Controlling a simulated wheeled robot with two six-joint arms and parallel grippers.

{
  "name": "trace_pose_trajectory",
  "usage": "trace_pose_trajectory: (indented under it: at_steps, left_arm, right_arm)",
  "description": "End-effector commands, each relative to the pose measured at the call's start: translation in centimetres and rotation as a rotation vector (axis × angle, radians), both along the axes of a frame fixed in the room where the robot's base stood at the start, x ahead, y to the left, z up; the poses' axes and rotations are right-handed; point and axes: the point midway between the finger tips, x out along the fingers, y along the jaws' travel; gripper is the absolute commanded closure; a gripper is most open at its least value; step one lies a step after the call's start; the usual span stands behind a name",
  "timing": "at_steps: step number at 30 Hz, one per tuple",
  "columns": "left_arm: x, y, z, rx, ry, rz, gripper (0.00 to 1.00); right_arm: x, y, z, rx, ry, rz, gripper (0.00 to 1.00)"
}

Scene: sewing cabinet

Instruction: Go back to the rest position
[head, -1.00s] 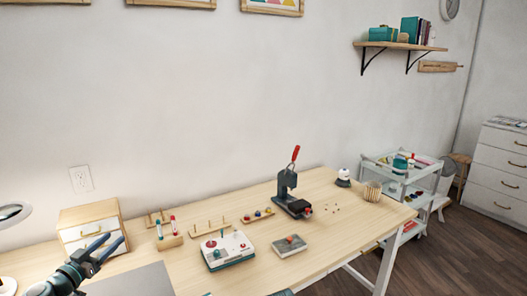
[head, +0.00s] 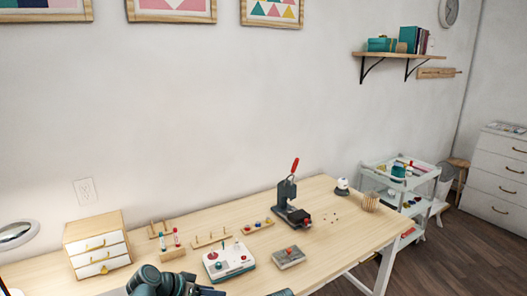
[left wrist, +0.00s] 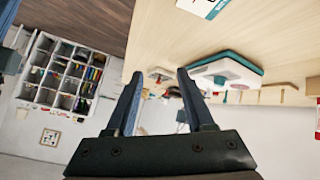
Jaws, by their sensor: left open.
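My left arm (head: 165,284) shows at the bottom edge of the head view, low in front of the table, its fingers not clear there. In the left wrist view my left gripper (left wrist: 160,75) has its two blue-grey fingers apart with nothing between them. The white and teal machine (left wrist: 225,72) shows beyond the right finger, apart from it. My right gripper is not in view.
The wooden table (head: 335,235) bears a small drawer cabinet (head: 95,245), the white and teal machine (head: 229,261), a grey box (head: 288,257), peg racks and a red-handled press (head: 288,203). A white cart (head: 402,180) stands right of the table.

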Motion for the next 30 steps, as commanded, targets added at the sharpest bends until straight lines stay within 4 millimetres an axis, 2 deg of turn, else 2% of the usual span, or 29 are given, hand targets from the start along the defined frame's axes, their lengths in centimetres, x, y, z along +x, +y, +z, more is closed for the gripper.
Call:
trace_pose_trajectory:
  at_steps: [1,3,6,9,13,19,30]
  left_arm:
    - [-1.9,-2.8,0.2,0.045,0.089,-0.039,0.46]
    - [-4.3,-5.3,-0.6,0.123,0.212,-0.059,0.46]
    - [-7.9,-7.7,-1.4,0.259,0.365,-0.060,0.46]
    - [-11.0,-9.0,-1.5,0.404,0.480,-0.027,0.46]
    - [-14.0,-9.5,-1.0,0.575,0.561,0.044,0.46]
    - [-16.1,-9.3,-0.1,0.727,0.593,0.141,0.46]
    - [-16.4,-9.2,0.0,0.759,0.597,0.169,0.46]
  right_arm:
    - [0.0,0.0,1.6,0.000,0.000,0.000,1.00]
    - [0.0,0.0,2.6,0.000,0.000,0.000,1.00]
    - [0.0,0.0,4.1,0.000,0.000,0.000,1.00]
    - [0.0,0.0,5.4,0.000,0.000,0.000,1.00]
    - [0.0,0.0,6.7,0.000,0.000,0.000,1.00]
    - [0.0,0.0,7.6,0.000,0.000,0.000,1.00]
    - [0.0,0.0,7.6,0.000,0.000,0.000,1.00]
